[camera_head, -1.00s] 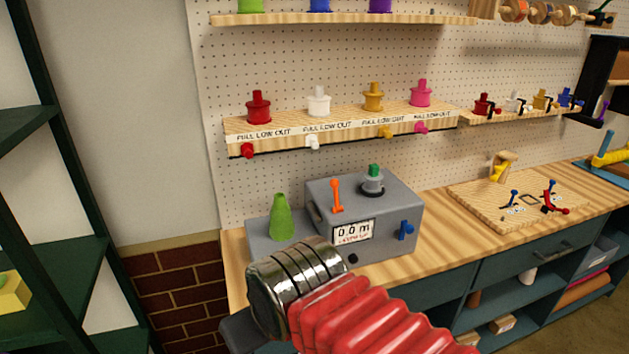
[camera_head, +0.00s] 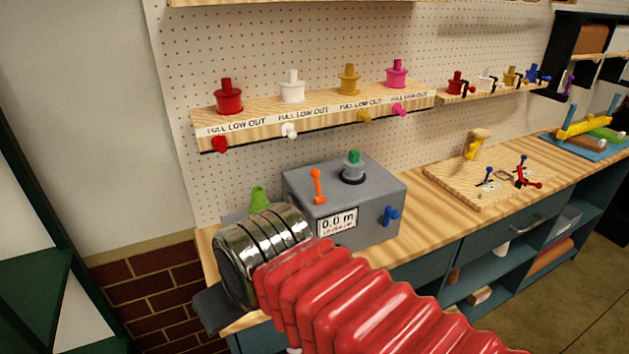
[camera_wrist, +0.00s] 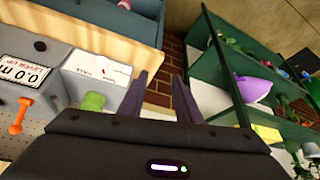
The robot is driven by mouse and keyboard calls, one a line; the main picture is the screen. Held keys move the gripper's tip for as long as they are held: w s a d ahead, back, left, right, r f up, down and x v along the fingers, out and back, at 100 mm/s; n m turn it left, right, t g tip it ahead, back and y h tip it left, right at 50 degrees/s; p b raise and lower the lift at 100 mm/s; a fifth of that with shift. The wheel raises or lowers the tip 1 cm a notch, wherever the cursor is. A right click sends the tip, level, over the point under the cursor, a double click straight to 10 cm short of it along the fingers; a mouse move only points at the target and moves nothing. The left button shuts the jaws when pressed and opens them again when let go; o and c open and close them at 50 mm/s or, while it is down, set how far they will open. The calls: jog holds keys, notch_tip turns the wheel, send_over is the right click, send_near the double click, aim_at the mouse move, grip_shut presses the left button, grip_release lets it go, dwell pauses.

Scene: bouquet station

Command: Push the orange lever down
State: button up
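In the wrist view the orange lever (camera_wrist: 19,118) is at the far left, apart from my gripper. My gripper (camera_wrist: 165,92) shows two dark fingers with a gap between them and nothing held. In the head view my red arm and its metal collar cover the front left of the machine, and the fingers are hidden.
A green cone-like piece (camera_head: 258,198) stands left of the machine, partly hidden by my arm. A shelf (camera_head: 250,122) with coloured knobs hangs above. A wooden board (camera_head: 480,185) with small levers lies to the right. Green shelving (camera_wrist: 225,85) stands right in the wrist view.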

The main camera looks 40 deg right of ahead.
jog(key=w+d+r+m+g, duration=0.1)
jog(key=w+d+r, duration=0.3)
jog(key=d+r, duration=0.15)
jog(key=w+d+r, duration=0.4)
jog(key=d+r, duration=0.1)
jog(key=d, duration=0.2)
send_near(317, 175)
jog(key=r, duration=0.2)
jog(key=shift+s+d+f, duration=0.1)
jog(key=shift+s+d, duration=0.3)
jog(key=shift+s, duration=0.05)
jog(key=x, duration=1.4)
jog(key=shift+a, duration=0.3)
grip_shut()
jog(key=shift+a, duration=0.1)
